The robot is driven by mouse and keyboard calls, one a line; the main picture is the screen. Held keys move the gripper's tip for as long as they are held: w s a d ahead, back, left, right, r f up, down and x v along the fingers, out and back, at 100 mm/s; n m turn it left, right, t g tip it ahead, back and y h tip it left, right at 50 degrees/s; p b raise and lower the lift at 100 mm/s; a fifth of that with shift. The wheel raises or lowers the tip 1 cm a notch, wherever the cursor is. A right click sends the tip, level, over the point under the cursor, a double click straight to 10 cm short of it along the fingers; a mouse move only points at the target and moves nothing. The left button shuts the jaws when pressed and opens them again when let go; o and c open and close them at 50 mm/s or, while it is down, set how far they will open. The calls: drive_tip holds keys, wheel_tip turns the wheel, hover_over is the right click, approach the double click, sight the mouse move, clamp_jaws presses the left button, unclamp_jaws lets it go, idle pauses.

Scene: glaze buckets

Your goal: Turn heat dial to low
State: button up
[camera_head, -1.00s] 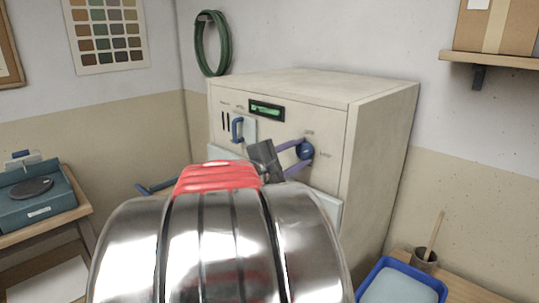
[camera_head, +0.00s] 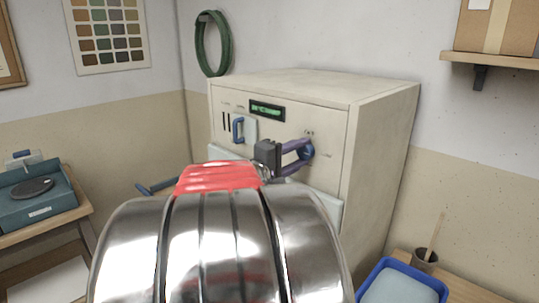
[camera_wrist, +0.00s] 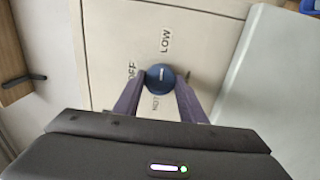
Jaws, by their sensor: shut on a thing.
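The heat dial is a round blue knob (camera_wrist: 160,78) on the cream cabinet front, with LOW above it, OFF to its left and HOT below in the wrist view. A short white mark on the knob lies roughly upright in that view, toward the LOW label (camera_wrist: 165,40). My gripper (camera_wrist: 158,84) has one purple finger on each side of the knob and is shut on it. In the head view the dial (camera_head: 306,151) is partly covered by the fingers of my gripper (camera_head: 303,153). The small labels there are too small to read.
The cream cabinet (camera_head: 375,135) carries a green-lit display (camera_head: 266,111) and a blue handle (camera_head: 238,130) left of the dial. A blue tray (camera_head: 402,283) and a cup (camera_head: 425,259) stand at the lower right. A teal device (camera_head: 38,203) sits at the left.

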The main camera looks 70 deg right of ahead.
drive_tip(key=shift+w+f, duration=0.1)
drive_tip(key=shift+w, duration=0.05)
drive_tip(key=o, duration=1.1)
drive_tip(key=shift+c, duration=0.2)
drive_tip(key=v, duration=1.3)
drive_tip(key=shift+w+a, duration=0.15)
drive_tip(key=shift+a, duration=0.15)
